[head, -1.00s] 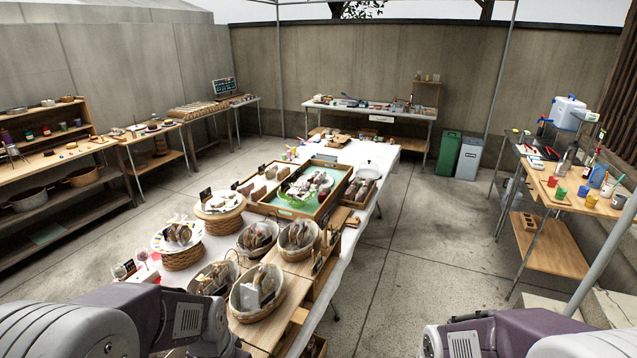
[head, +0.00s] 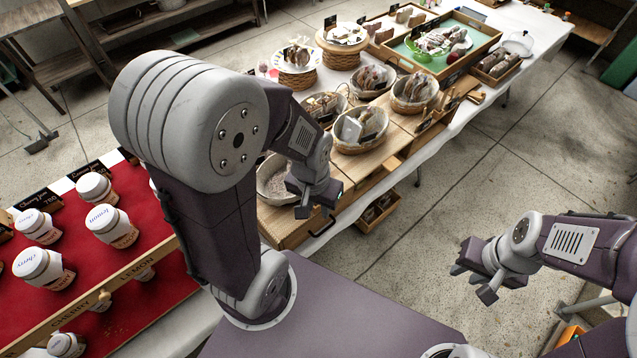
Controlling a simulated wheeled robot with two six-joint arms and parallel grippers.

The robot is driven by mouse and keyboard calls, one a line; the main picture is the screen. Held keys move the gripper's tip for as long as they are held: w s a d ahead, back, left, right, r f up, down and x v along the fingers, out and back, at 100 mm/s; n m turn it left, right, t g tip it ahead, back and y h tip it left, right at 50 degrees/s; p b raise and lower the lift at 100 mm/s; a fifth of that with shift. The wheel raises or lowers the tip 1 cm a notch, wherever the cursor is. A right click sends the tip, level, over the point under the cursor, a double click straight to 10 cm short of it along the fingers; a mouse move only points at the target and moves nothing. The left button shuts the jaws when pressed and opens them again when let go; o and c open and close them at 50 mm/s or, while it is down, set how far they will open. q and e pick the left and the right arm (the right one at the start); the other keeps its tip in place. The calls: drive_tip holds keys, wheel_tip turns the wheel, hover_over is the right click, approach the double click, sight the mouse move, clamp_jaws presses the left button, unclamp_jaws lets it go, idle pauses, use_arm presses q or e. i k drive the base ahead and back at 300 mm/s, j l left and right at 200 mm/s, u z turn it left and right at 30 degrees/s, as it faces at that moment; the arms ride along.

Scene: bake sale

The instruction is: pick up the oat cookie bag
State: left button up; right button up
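Bagged baked goods sit in wicker baskets on the stall table, but I cannot read which bag is the oat cookie one. The nearest filled basket (head: 362,147) holds pale and brown bags (head: 352,128). Behind it are a basket of brown bags (head: 414,88) and another (head: 373,77). My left gripper (head: 316,203) hangs over the table's near end, in front of a basket (head: 266,188) that my arm partly covers. It holds nothing I can see, and its fingers look apart. My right gripper (head: 474,280) is out over the floor at the right, fingers apart and empty.
Jars (head: 108,223) stand on a red cloth (head: 150,267) at the left, with a wooden sign rail (head: 105,293). A green-lined tray (head: 482,38) and cake stands (head: 297,79) are farther back.

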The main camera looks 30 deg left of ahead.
sight(419, 93)
drive_tip(key=u, duration=1.3)
drive_tip(key=i+l+u, duration=0.15)
drive_tip(key=l+u, duration=0.15)
drive_tip(key=l, duration=0.75)
drive_tip(key=l+u, duration=0.3)
drive_tip(key=l, duration=0.8)
drive_tip(key=i, duration=0.05)
